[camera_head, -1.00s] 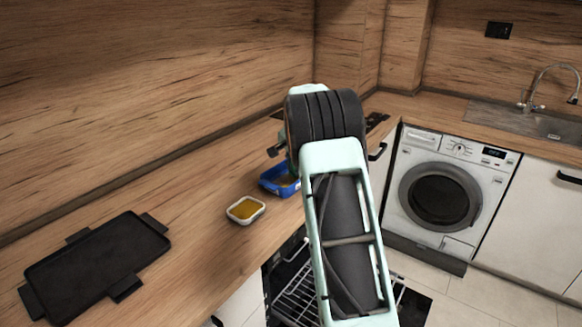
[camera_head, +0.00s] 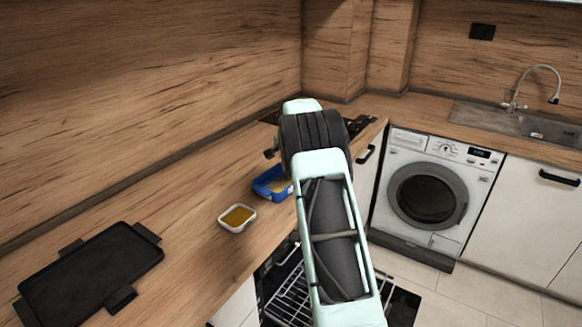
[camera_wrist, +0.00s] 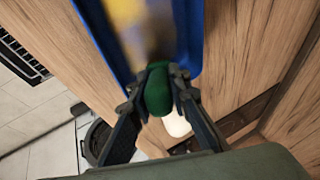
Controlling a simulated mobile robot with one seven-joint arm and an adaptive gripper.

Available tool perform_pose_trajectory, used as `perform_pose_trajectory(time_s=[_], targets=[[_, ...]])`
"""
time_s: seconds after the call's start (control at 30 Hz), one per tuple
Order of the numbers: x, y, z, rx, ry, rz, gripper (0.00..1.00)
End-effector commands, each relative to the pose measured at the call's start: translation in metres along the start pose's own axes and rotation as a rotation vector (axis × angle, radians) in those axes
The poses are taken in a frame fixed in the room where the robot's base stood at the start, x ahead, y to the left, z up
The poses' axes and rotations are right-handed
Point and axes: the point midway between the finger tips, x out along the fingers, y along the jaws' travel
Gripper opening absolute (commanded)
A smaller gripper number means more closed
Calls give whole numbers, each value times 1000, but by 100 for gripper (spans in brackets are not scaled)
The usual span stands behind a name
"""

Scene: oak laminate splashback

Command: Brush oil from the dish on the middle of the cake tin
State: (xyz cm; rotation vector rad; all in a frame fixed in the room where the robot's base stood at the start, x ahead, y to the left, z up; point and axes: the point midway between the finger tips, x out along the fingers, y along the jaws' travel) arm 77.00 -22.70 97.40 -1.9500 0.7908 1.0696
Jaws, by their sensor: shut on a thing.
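The blue cake tin (camera_head: 258,188) stands on the wooden counter, partly hidden behind my arm in the head view. Its blue wall (camera_wrist: 188,40) also fills the top of the wrist view, with a blurred yellow patch inside. The small white dish (camera_head: 238,230) holds amber oil and sits just nearer than the tin. My gripper (camera_wrist: 158,90) is shut on a green handle (camera_wrist: 157,92), which looks like the brush. It is over or close beside the tin. The brush's bristles are not clear, and I cannot tell whether they touch the tin. In the head view my arm hides the gripper.
A black griddle tray (camera_head: 90,272) lies on the counter at the left. An open wire rack (camera_head: 290,300) is below the counter's front edge. A washing machine (camera_head: 428,193) and a sink (camera_head: 530,125) are at the right. Counter between tray and dish is clear.

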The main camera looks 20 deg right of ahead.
Motion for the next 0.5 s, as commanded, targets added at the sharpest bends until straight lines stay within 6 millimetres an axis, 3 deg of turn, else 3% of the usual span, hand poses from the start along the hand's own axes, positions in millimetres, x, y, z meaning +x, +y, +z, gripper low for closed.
perform_pose_trajectory(time_s=[0.5], targets=[[-13, -1, 37, -1, -1, 1, 0]])
